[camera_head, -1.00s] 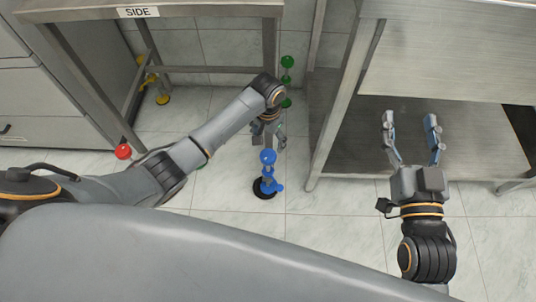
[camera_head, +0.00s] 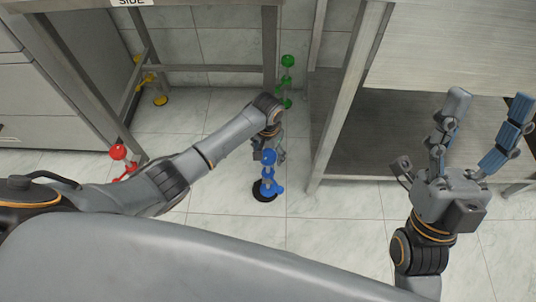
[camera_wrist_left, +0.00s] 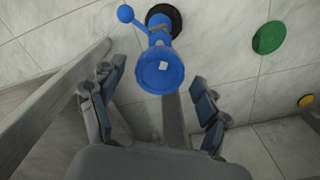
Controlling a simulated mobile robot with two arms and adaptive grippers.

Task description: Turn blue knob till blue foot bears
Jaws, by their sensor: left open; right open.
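The blue knob (camera_head: 268,157) is the round top of an upright blue post with a small side ball. The blue foot's black pad (camera_head: 264,192) is on the floor below it. In the left wrist view the knob (camera_wrist_left: 160,72) has a small white mark on top, and the black pad (camera_wrist_left: 166,14) is partly hidden. My left gripper (camera_head: 272,148) is open just above the knob in the head view. In the wrist view its fingers lie on both sides of the knob, apart from it; their depth is unclear. My right gripper (camera_head: 484,118) is open and empty at the right.
A metal table (camera_head: 210,75) stands over the tiled floor at the left. Red (camera_head: 118,152), yellow (camera_head: 160,100) and green (camera_head: 288,61) feet stand around it. A metal shelf unit (camera_head: 345,95) is at the right. Floor around the blue foot is clear.

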